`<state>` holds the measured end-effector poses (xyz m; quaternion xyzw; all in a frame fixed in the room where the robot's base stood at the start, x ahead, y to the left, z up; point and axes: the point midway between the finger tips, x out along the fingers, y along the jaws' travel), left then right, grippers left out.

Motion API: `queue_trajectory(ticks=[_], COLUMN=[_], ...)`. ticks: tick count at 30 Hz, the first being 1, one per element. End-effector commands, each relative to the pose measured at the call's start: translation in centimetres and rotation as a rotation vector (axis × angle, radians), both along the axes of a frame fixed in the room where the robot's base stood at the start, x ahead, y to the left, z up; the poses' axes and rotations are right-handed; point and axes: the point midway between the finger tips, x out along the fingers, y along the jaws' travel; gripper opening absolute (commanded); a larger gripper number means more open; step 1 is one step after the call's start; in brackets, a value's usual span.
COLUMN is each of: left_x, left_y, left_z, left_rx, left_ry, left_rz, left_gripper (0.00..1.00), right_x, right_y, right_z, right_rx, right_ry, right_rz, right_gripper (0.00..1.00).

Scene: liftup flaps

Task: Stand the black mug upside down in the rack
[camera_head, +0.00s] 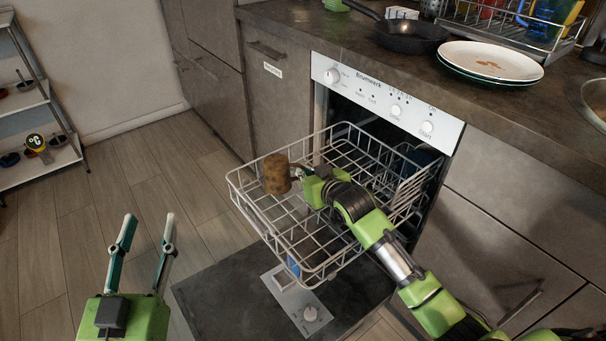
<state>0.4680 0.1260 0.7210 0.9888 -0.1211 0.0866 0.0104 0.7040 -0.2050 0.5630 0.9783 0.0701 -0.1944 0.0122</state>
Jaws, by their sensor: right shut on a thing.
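A mug (277,174), which looks brown and mottled rather than black, is at the left part of the pulled-out dishwasher rack (249,205). Its axis is near vertical; I cannot tell whether its mouth or its base is on top. My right gripper (297,172) reaches over the rack from the right and is shut on the mug's right side, where the handle seems to be. The fingertips are partly hidden. I cannot tell whether the mug touches the rack wires. My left gripper (148,228) is open and empty over the floor at lower left.
The dishwasher door (225,290) is folded down below the rack. The rest of the rack looks mostly empty, with a dark blue item (424,157) at its back right. Plates (490,62) and a pan (411,34) stand on the counter. A shelf (38,165) is at far left.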

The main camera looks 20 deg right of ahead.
Motion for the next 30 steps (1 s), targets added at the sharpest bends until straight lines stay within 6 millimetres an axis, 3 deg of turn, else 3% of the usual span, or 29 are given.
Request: queue_trajectory(ticks=[11, 14, 26, 30], left_x=[-0.1, 0.0, 0.0, 0.1], left_y=[0.0, 0.0, 0.0, 0.1], left_z=[0.4, 0.3, 0.4, -1.3], left_rx=[-0.005, -0.003, -0.003, 0.018], left_ry=[-0.015, -0.015, -0.014, 0.07], left_rz=[-0.001, -0.001, 0.0, 0.003], left_gripper=[0.4, 0.4, 0.4, 0.4], right_x=[0.0, 0.0, -0.1, -0.9], right_y=[0.0, 0.0, 0.0, -0.1], right_z=[0.0, -0.2, 0.0, 0.4], right_rx=[0.002, 0.0, 0.0, 0.0], right_ry=[-0.003, 0.001, 0.0, 0.0], right_rz=[0.001, 0.0, 0.001, 0.001], right_gripper=[0.0, 0.23, 0.23, 0.23])
